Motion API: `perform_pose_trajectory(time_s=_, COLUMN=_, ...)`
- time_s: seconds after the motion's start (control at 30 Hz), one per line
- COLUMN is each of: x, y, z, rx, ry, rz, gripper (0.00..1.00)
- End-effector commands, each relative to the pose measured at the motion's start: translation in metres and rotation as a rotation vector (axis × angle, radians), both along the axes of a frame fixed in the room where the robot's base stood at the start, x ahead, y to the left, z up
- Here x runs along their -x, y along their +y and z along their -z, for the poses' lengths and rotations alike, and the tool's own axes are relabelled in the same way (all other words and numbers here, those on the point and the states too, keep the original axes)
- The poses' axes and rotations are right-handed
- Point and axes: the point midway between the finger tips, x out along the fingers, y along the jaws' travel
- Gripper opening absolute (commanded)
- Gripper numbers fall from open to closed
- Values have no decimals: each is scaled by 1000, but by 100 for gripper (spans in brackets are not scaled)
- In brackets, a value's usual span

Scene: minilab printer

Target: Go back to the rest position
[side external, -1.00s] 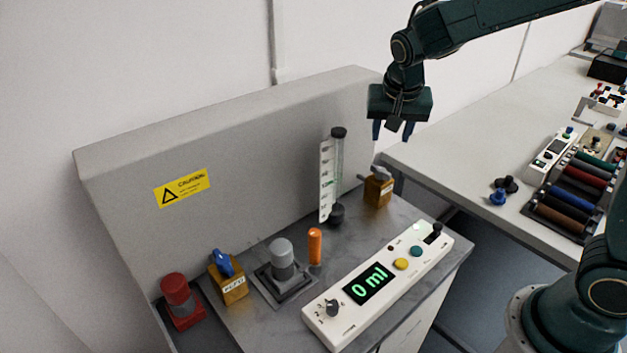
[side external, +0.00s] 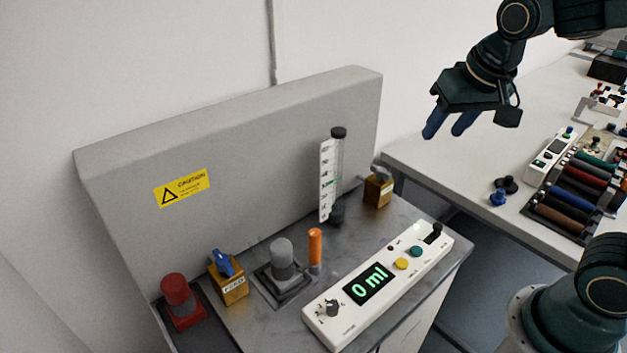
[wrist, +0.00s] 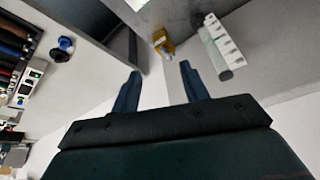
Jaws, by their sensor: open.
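My gripper (side external: 450,124) is open and empty in the side external view, raised in the air above the gap between the grey machine and the white bench. Its two blue fingers point down and to the left. In the wrist view the fingers of my gripper (wrist: 158,88) stand apart with nothing between them.
The grey machine (side external: 240,130) bears a control panel (side external: 335,305) reading 0 ml, a clear cylinder with a scale (side external: 327,180), and several valves and knobs. On the right, the white bench (side external: 430,160) holds a blue knob (side external: 498,197) and a rack of coloured rolls (side external: 575,195).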

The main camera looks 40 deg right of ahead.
Motion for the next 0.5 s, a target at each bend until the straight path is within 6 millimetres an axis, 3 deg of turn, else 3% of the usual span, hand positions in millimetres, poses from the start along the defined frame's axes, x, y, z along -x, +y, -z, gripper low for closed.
perform_pose_trajectory(time_s=0.2, x=46, y=7, z=-9, rx=11, ry=-29, rz=-143, gripper=45)
perform_pose_trajectory(time_s=0.5, x=100, y=18, z=-7, rx=43, ry=-65, rz=-328, gripper=45)
